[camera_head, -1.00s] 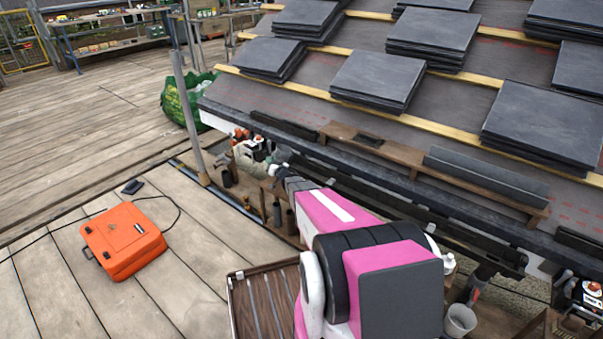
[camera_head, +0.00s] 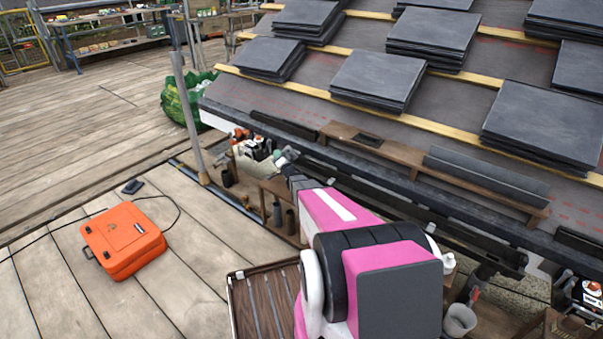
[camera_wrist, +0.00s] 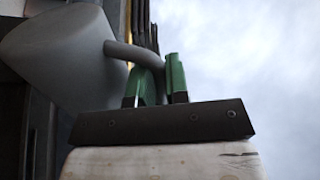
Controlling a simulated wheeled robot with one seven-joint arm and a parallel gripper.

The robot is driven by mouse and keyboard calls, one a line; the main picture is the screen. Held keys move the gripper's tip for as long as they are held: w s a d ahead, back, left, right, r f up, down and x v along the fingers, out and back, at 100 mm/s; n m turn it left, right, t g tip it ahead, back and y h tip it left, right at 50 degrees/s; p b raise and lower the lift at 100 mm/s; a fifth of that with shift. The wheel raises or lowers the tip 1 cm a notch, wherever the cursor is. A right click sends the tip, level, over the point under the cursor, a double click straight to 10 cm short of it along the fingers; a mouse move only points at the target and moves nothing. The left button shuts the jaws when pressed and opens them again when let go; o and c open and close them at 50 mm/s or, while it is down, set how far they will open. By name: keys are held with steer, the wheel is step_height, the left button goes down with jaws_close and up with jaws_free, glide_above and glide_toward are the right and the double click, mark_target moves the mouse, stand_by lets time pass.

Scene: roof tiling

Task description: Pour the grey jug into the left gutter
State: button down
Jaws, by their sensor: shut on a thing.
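The grey jug (camera_wrist: 62,58) fills the left of the wrist view, close to my gripper, and looks tilted there. My gripper (camera_wrist: 160,84) has its green fingers shut on the jug's curved handle. In the head view, my gripper (camera_head: 284,160) is at the far end of my pink arm, by the roof's lower edge; the jug there is small and hard to make out. A dark gutter (camera_head: 440,223) runs along under the eave, partly behind my arm. The jug's mouth and contents are not clear.
Stacks of slates (camera_head: 378,78) lie on the roof above a wooden plank (camera_head: 400,170). An orange case (camera_head: 123,240) lies on the deck at left. A scaffold pole (camera_head: 188,115) stands near the eave. A grey bucket (camera_head: 459,320) is at lower right.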

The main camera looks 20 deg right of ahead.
mark_target(284, 151)
steer(key=shift+d+r+m+t+h, duration=0.1)
steer(key=shift+d+m+t+h, duration=0.25)
steer(key=shift+m, duration=0.55)
steer(key=shift+d+r+m, duration=0.2)
steer(key=shift+r+m, duration=0.1)
steer(key=shift+m, duration=0.2)
steer(key=shift+d+r+m+h, duration=0.35)
steer(key=shift+d+r+m, duration=0.1)
steer(key=shift+m, duration=0.35)
steer(key=shift+s+d, duration=0.1)
steer(key=shift+d, duration=0.05)
steer(key=shift+s, duration=0.15)
steer(key=shift+s+d+m+h, duration=0.35)
steer(key=shift+s+m+h, duration=0.05)
steer(key=shift+s+m, duration=0.2)
